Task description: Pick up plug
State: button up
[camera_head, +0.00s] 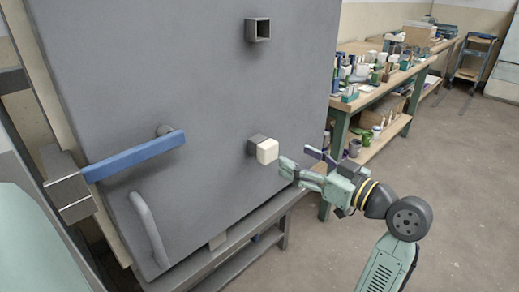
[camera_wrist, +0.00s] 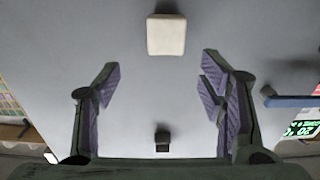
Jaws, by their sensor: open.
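The plug (camera_head: 267,151) is a cream-white rounded block. It sits in the mouth of a grey square tube (camera_head: 256,144) that sticks out of a large grey door. In the wrist view the plug (camera_wrist: 166,35) shows at the top centre, beyond the fingertips and above the gap between them. My gripper (camera_head: 298,161) is open and empty, close to the right of the plug in the head view and apart from it. In the wrist view the gripper's purple-padded fingers (camera_wrist: 158,80) are spread wide with only bare door between them.
The grey door (camera_head: 215,95) carries a second, open square tube (camera_head: 258,30) higher up. A blue lever (camera_head: 135,155) and a grey curved handle (camera_head: 148,228) are on its left. A workbench with bottles (camera_head: 375,92) stands behind at right. The floor (camera_head: 455,165) on the right is clear.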

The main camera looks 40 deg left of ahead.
aim_at(273, 147)
jog(key=a+p, duration=0.1)
jog(key=a, duration=0.3)
jog(key=shift+w+a+r, duration=0.1)
jog(key=shift+a, duration=0.25)
jog(key=shift+a+p, duration=1.05)
jog(key=shift+a, duration=1.65)
jog(key=shift+c, duration=0.4)
jog(key=c, duration=1.2)
